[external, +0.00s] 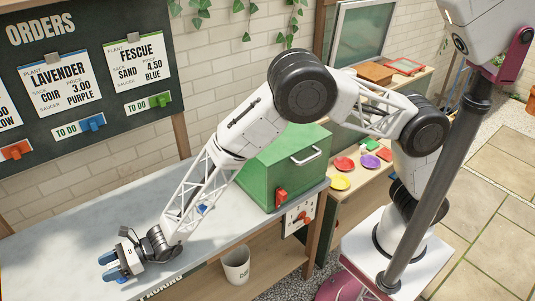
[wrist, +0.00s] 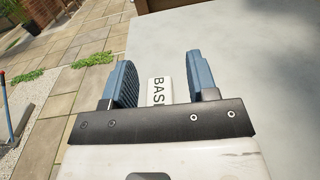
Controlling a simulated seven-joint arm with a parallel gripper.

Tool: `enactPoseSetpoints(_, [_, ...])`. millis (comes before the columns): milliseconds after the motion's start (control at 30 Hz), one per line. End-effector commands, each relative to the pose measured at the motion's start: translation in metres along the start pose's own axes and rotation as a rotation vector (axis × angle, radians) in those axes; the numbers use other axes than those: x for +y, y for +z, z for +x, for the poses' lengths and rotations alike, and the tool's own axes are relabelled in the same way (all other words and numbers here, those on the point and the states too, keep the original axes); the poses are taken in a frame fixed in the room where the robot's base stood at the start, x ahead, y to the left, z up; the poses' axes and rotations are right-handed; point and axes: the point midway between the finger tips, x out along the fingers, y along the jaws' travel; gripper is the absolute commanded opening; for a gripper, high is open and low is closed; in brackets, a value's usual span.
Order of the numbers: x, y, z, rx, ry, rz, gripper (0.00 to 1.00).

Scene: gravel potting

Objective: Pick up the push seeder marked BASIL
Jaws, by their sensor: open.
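The push seeder marked BASIL (wrist: 158,92) shows in the wrist view as a white piece with the letters "BAS". The rest of its label and its body are hidden by my gripper. My gripper (wrist: 160,65) is open, with one blue finger on each side of the white piece. Gaps show on both sides of it, and I cannot tell how deep it sits between the fingers. In the external view my gripper (external: 112,265) is low at the front left of the grey bench (external: 60,240). I cannot make out the seeder there.
A green box (external: 285,160) with a handle and a red switch stands at the bench's right end. A small blue thing (external: 203,208) lies behind my arm. A white bin (external: 236,264) stands below the bench. The bench is clear behind my gripper.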

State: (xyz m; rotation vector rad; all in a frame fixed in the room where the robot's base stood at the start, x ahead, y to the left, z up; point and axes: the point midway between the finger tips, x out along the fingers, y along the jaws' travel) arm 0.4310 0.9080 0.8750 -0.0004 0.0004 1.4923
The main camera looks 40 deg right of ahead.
Motion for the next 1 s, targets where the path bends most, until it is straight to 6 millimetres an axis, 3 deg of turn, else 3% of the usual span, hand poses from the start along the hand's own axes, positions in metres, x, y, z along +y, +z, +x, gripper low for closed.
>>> enactPoseSetpoints(467, [-0.0001,0.0002,-0.0003,0.0,0.0,0.0,0.53])
enactPoseSetpoints(833, [-0.0001,0.0002,-0.0003,0.0,0.0,0.0,0.0])
enactPoseSetpoints(1000, [-0.0001,0.0004,-0.0002,-0.001,0.0,0.0,0.0])
